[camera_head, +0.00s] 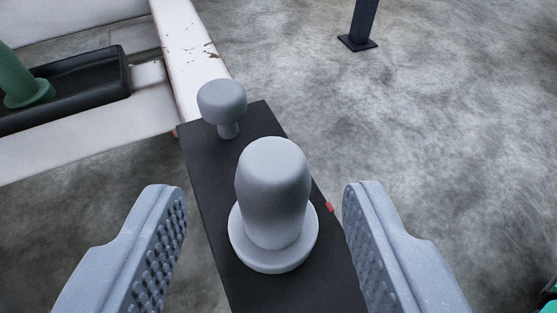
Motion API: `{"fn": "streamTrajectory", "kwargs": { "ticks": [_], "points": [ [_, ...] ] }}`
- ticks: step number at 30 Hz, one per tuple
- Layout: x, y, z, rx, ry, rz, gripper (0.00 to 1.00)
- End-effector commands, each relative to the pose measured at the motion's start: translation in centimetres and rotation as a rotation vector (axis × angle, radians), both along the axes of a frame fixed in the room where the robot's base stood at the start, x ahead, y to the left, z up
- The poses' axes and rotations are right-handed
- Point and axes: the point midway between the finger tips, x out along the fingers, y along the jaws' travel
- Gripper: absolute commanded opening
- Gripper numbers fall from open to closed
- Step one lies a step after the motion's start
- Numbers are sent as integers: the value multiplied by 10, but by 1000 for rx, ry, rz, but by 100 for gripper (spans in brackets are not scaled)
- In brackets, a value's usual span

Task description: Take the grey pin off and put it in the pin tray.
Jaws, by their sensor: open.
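The grey pin (273,190), with a rounded top and a wide round flange, stands upright on a dark bar (204,165). My gripper (264,188) is open, with one ridged finger to the left of the pin and one to the right. Gaps show between both fingers and the pin, and the gripper holds nothing. A black tray (118,88), which looks like the pin tray, lies at the upper left. A green flanged piece (25,80) stands in it, cut off by the picture edge.
A smaller grey knob (222,100) on a short stem stands on the bar just behind the pin. A worn white beam (188,60) runs beyond it. A dark post (360,25) stands at the top right. Bare grey floor lies to the right.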

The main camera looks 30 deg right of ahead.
Motion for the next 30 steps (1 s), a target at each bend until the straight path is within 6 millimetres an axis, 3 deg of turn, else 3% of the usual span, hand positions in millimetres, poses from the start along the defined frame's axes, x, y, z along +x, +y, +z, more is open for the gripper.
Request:
{"fn": "streamTrajectory", "kwargs": {
  "ticks": [8,18,25,26,30],
  "points": [
    [11,-7,-7,0,0,-1,48],
    [43,-27,-26,0,-1,-1,48],
    [45,-27,-25,0,-1,1,48],
    [45,-27,-25,0,-1,1,43],
    [45,-27,-26,0,0,1,4]
  ]
}}
